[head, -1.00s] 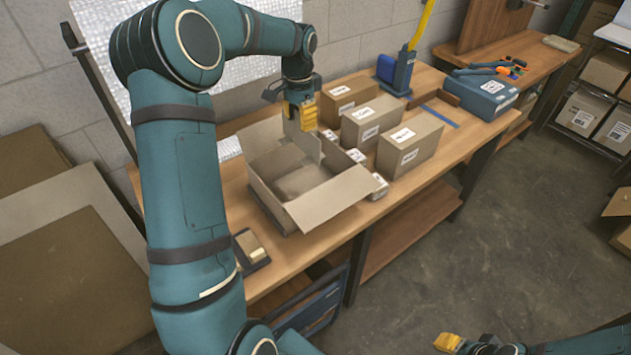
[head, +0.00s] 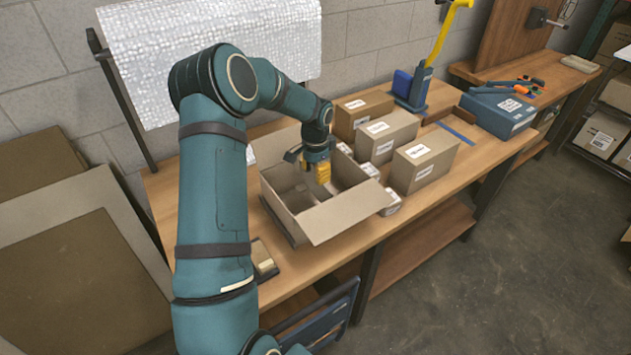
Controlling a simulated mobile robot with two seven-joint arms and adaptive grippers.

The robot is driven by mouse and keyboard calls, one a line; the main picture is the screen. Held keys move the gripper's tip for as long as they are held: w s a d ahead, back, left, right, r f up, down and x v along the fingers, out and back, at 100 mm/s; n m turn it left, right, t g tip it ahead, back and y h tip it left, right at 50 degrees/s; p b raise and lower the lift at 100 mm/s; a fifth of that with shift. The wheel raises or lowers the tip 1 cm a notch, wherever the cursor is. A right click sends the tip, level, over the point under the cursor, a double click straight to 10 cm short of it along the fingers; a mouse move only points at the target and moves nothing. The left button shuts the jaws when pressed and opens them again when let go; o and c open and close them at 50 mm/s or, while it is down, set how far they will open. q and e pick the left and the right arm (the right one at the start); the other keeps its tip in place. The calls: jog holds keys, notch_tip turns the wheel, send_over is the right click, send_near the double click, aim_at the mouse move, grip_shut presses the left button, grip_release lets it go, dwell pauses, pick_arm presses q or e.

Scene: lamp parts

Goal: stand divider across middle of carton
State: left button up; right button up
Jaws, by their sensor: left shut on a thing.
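The open cardboard carton (head: 352,213) stands on the wooden workbench with its near flap folded outward. My left gripper (head: 321,174) is over the carton's middle with its yellow fingertips down inside the opening. It is shut on the divider (head: 311,186), a tan cardboard panel. The divider looks upright inside the carton, running across it. The gripper hides part of the divider, and its lower edge cannot be seen, so I cannot tell whether it touches the floor. My right gripper is out of view.
Several closed labelled boxes (head: 424,164) stand close to the carton's right side. A blue tape dispenser with a yellow handle (head: 414,88) and a blue case (head: 497,114) are farther right. A roll of bubble wrap (head: 210,50) hangs behind the carton.

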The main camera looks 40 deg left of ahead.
aim_at(316, 196)
pick_arm(q)
jog(key=shift+f, duration=1.8)
jog(key=shift+f, duration=0.15)
jog(key=o, duration=0.9)
notch_tip(316, 196, up, 12)
jog(key=shift+r+p, duration=0.2)
jog(key=shift+p, duration=0.1)
jog(key=shift+s+f, duration=0.1)
